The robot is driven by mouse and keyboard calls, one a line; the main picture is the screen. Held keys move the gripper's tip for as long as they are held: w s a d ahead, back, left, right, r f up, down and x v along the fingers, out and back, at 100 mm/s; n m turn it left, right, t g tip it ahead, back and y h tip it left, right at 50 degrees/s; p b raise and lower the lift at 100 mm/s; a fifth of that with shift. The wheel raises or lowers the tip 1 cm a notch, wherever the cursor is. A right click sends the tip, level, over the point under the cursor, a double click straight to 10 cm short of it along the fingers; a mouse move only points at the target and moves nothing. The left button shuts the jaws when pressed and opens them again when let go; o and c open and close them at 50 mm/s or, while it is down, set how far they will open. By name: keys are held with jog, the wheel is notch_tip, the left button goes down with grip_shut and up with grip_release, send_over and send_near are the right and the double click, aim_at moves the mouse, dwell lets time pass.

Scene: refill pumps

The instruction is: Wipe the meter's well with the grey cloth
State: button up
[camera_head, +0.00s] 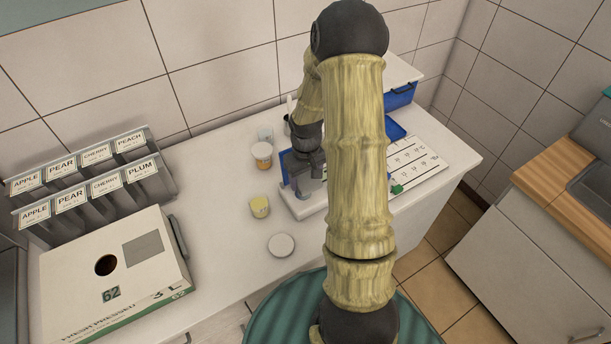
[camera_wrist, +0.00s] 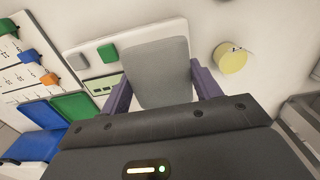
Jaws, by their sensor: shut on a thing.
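My gripper (camera_wrist: 160,80) has its two purple fingers shut on the sides of the grey cloth (camera_wrist: 155,62), a rounded flat pad. In the wrist view the cloth lies over the middle of the white meter (camera_wrist: 135,38), which has a small display and a green and a grey patch on its left part. The cloth hides the meter's well; I cannot tell whether it touches the surface. In the head view the meter's white base (camera_head: 304,207) shows beside my arm, with my gripper (camera_head: 306,180) low over it.
A yellow cup (camera_head: 260,206) stands just left of the meter, with a white disc (camera_head: 281,245) nearer. An orange-labelled cup (camera_head: 262,155) stands behind. A chart sheet (camera_head: 418,163) lies right. A carton (camera_head: 115,265) and labelled rack (camera_head: 95,190) fill the left.

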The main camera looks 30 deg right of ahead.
aim_at(306, 197)
jog(key=shift+f+b, duration=2.6)
jog(key=shift+f, duration=0.5)
jog(key=shift+f, duration=0.35)
jog(key=shift+s, duration=0.6)
jog(key=shift+w, duration=0.45)
jog(key=shift+w, duration=0.25)
jog(key=shift+s, duration=0.7)
jog(key=shift+w, duration=0.6)
